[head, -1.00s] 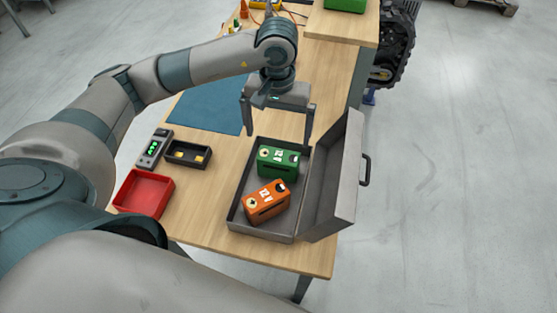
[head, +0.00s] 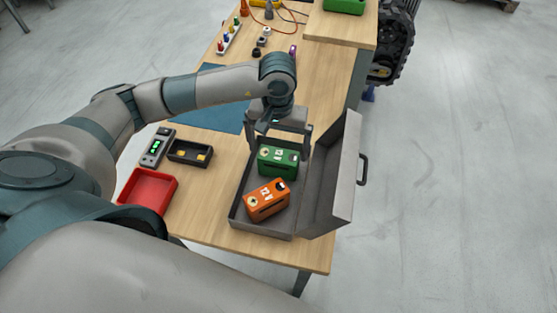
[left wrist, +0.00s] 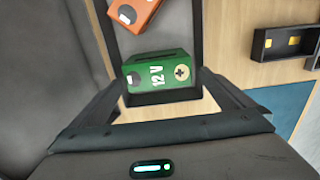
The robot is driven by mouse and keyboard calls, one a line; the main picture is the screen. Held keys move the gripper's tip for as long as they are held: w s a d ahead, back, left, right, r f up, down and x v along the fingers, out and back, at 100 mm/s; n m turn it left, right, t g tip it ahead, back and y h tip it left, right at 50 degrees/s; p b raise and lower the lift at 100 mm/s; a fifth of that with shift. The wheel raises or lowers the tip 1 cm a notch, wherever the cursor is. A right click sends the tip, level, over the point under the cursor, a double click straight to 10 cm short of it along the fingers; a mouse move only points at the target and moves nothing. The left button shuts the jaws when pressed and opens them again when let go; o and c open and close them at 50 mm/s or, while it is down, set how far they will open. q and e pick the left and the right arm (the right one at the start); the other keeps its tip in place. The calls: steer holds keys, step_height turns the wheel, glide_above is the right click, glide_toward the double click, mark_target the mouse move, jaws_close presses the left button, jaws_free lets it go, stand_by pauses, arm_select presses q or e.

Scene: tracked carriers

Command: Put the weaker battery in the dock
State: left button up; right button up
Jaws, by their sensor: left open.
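A green 12 V battery (head: 278,161) and an orange battery (head: 267,200) lie in an open grey case (head: 262,233), the green one farther back. Both also show in the left wrist view, green (left wrist: 150,75) and orange (left wrist: 133,12). My left gripper (head: 278,150) is open and empty, its fingers on either side of the green battery's far end, pointing down; I cannot tell whether they touch it. A black tray with gold contacts (head: 190,152), likely the dock, sits left of the case. A grey meter with green lights (head: 157,148) stands beside it. My right gripper is not in view.
A red tray (head: 148,190) is at the table's near left. The case lid (head: 335,185) stands open on the right, close to the table edge. A blue mat (head: 205,115) lies behind the dock. Small parts and wires are at the far end.

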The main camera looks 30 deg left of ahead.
mark_target(279, 154)
arm_select(q)
steer(key=f, duration=0.1)
steer(key=p, duration=0.1)
steer(key=f, duration=0.1)
steer(key=shift+s+d+f, duration=0.25)
steer(key=shift+s+f, duration=0.05)
steer(key=shift+s, duration=0.05)
steer(key=shift+f+p, duration=0.3)
steer(key=shift+f, duration=0.3)
steer(key=c, duration=1.8)
steer(key=shift+w+r, duration=0.1)
steer(key=shift+w, duration=0.05)
steer(key=shift+c, duration=0.9)
steer(key=shift+r, duration=0.15)
